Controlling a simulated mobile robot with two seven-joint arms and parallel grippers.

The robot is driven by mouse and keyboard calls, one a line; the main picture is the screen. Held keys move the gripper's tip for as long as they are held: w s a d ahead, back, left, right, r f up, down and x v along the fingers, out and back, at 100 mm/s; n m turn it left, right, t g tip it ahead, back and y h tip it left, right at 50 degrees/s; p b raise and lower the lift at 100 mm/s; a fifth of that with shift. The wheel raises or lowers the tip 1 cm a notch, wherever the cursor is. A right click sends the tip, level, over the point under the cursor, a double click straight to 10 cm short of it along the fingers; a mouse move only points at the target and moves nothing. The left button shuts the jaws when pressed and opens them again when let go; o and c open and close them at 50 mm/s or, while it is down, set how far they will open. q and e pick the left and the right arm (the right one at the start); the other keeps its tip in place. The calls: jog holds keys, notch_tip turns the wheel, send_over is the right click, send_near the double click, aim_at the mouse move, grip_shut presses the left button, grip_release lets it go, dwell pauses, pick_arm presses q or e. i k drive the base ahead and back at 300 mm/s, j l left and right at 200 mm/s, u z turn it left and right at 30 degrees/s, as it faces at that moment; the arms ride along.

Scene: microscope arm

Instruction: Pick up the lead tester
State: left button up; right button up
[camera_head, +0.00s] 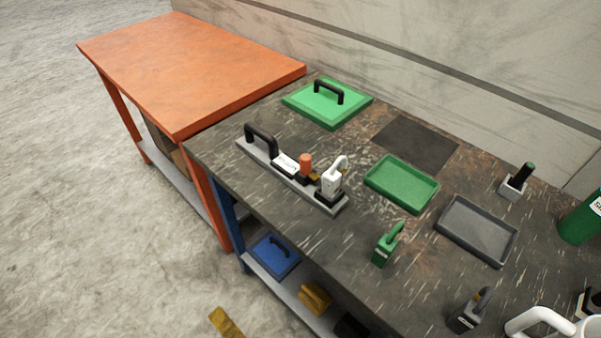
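No label that I can read names the lead tester, so I cannot tell which item it is. Small handled tools stand on the dark workbench (300,122): a green block with a green handle (384,252), a dark grey block with a handle (466,314), and a grey block with a dark, green-tipped grip (514,184). A grey board with a black handle (247,148) carries an orange-topped piece (305,164) and a white handled piece (333,178). Neither of my grippers is clearly in view.
A green lid with black handle (318,108), a green tray (401,184) and a grey tray (477,231) lie on the bench. A green cylinder (578,225) and a white handled object (541,321) are cut off at right. An orange table (185,70) adjoins. A lower shelf holds a blue item (272,256).

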aim_at(260, 145)
jog(key=j+z, duration=0.1)
jog(key=z, duration=0.35)
jog(key=i+j+z, duration=0.1)
jog(key=z, duration=0.3)
jog(key=j+z, duration=0.25)
jog(key=j, duration=0.2)
jog(key=j+z, duration=0.3)
jog(key=j, duration=0.2)
jog(key=k+j, duration=0.1)
jog(key=j, duration=0.55)
jog(key=j+z, duration=0.1)
jog(key=j, duration=0.55)
jog(key=k, duration=0.55)
jog(key=i, duration=0.5)
